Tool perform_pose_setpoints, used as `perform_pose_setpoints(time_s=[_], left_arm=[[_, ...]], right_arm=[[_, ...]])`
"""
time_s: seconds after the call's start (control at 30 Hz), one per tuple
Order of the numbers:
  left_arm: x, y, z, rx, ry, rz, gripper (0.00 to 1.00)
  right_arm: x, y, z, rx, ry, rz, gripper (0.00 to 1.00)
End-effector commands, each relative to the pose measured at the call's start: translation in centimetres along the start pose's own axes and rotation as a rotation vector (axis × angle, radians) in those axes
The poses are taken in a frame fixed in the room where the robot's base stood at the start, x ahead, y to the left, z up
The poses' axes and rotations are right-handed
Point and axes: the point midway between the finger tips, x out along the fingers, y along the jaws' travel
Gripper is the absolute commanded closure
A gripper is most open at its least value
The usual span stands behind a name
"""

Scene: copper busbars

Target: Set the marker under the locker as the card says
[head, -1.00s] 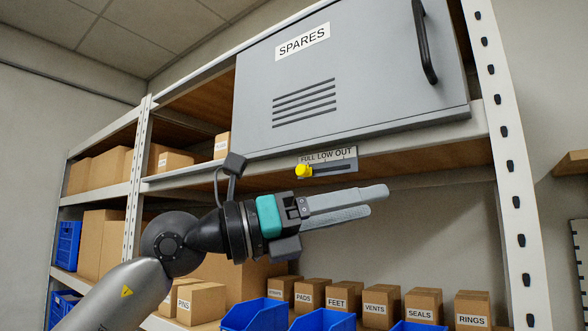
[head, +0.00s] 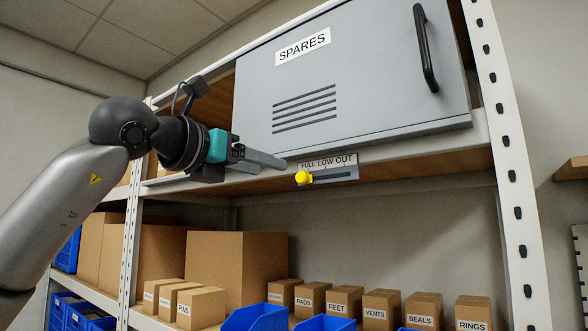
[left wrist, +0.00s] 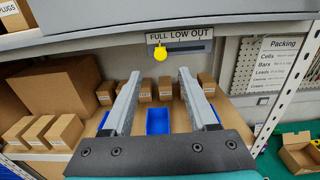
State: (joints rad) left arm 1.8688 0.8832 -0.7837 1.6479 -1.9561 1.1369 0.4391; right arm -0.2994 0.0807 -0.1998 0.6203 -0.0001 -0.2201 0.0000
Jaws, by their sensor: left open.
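The yellow marker (head: 303,178) sits at the left end of a dark slot on a grey label plate (head: 340,174), under FULL. The plate also reads LOW and OUT and is fixed to the shelf edge below the locker. The grey locker (head: 350,85), labelled SPARES, is shut. My left gripper (head: 280,162) is just left of the marker in the head view. In the left wrist view, my left gripper (left wrist: 159,74) is open and empty, with the marker (left wrist: 160,54) beyond and between its fingertips, apart from them. I see no card that I can tell is the task's.
Below are labelled cardboard boxes (head: 382,308) and blue bins (head: 324,323). A white rack post (head: 515,200) stands right. The left wrist view shows a Packing sign (left wrist: 284,62), partly readable, and an open box (left wrist: 300,152).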

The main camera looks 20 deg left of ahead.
Motion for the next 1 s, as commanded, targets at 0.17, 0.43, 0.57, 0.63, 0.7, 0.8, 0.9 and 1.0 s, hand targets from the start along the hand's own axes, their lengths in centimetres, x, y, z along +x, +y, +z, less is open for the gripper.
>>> perform_pose_setpoints(time_s=[0.17, 0.43, 0.57, 0.63, 0.7, 0.8, 0.9, 1.0], left_arm=[[4.1, -0.1, 0.2, -0.002, 0.003, -0.002, 0.41], [8.3, 0.0, 0.2, -0.002, 0.001, -0.002, 0.41], [9.1, -0.1, 0.1, -0.001, 0.000, -0.002, 0.41], [9.3, -0.1, 0.0, 0.000, 0.000, -0.002, 0.41], [9.4, -0.1, 0.0, 0.000, 0.000, -0.002, 0.41], [9.3, -0.1, 0.0, 0.000, -0.001, -0.002, 0.41], [9.3, -0.1, 0.0, 0.000, -0.001, -0.002, 0.44], [9.3, -0.1, 0.0, -0.001, -0.001, -0.002, 0.56]], right_arm=[[-1.6, 0.0, -0.1, 0.000, 0.000, -0.001, 1.00], [-3.1, 0.0, -0.3, -0.001, 0.000, -0.001, 1.00], [-3.3, 0.0, -0.3, -0.001, 0.000, -0.001, 1.00], [-3.3, 0.0, -0.3, -0.001, 0.000, -0.001, 1.00], [-3.3, 0.0, -0.3, -0.001, 0.000, -0.001, 1.00], [-3.3, 0.0, -0.3, -0.001, 0.000, -0.001, 1.00], [-3.3, 0.0, -0.3, -0.001, 0.000, -0.001, 1.00], [-3.3, 0.0, -0.3, 0.000, 0.000, -0.001, 1.00]])
